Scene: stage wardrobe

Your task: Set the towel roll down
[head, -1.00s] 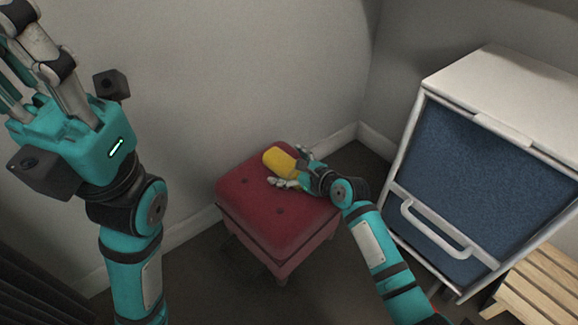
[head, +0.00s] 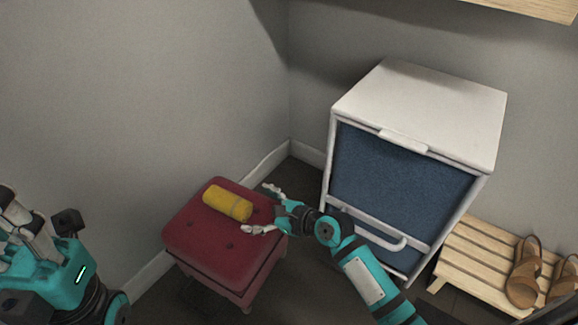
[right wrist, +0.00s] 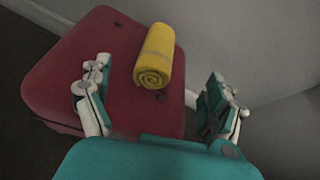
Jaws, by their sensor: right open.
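The yellow towel roll (head: 228,203) lies on its side on top of the red cushioned stool (head: 200,240). It also shows in the right wrist view (right wrist: 157,55), with its spiral end facing my gripper. My right gripper (head: 258,209) is open and empty at the stool's right edge, with a small gap between it and the roll. In the right wrist view its two fingers (right wrist: 158,95) are spread wide, with the roll ahead of them. My left gripper (head: 20,225) is at the far left of the head view, well away from the stool. Its fingertips are partly cut off.
A white cabinet with a blue front (head: 398,185) and a white bar handle stands right of the stool. A slatted wooden rack (head: 470,260) with brown sandals (head: 524,275) is at the right. Walls close in behind the stool. A wooden shelf edge (head: 520,8) is at top right.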

